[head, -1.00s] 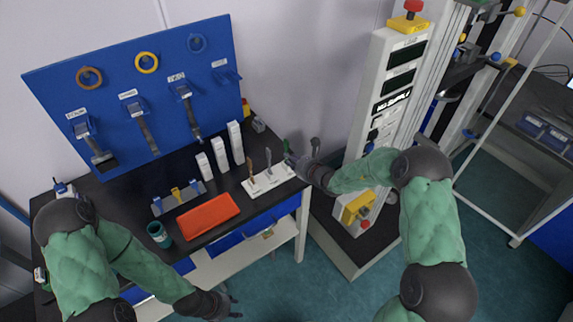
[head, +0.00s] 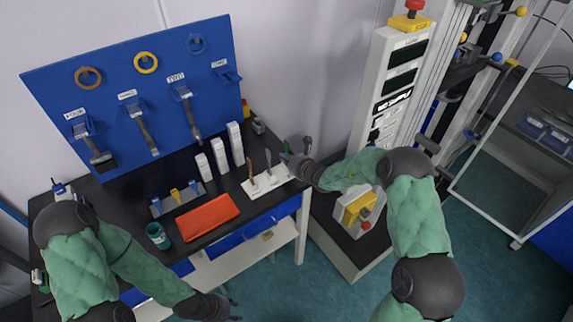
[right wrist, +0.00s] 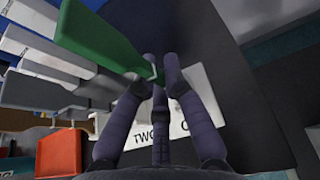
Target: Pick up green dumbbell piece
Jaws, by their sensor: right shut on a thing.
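The green dumbbell piece (right wrist: 105,35) shows large in the right wrist view, with its lower end between my right gripper's fingers (right wrist: 158,75). In the head view, my right gripper (head: 296,158) is at the right end of the white holder (head: 262,190) and mostly hides the green piece (head: 286,146). It is shut on the piece. Whether the piece is clear of the holder I cannot tell. My left gripper (head: 232,308) is open and empty, low in front of the table.
Other dumbbell pieces (head: 250,168) stand in the holder left of my right gripper. White upright blocks (head: 220,155), a red-orange tray (head: 207,217) and a teal cup (head: 158,236) are on the black table. The tall testing machine (head: 390,95) stands close on the right.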

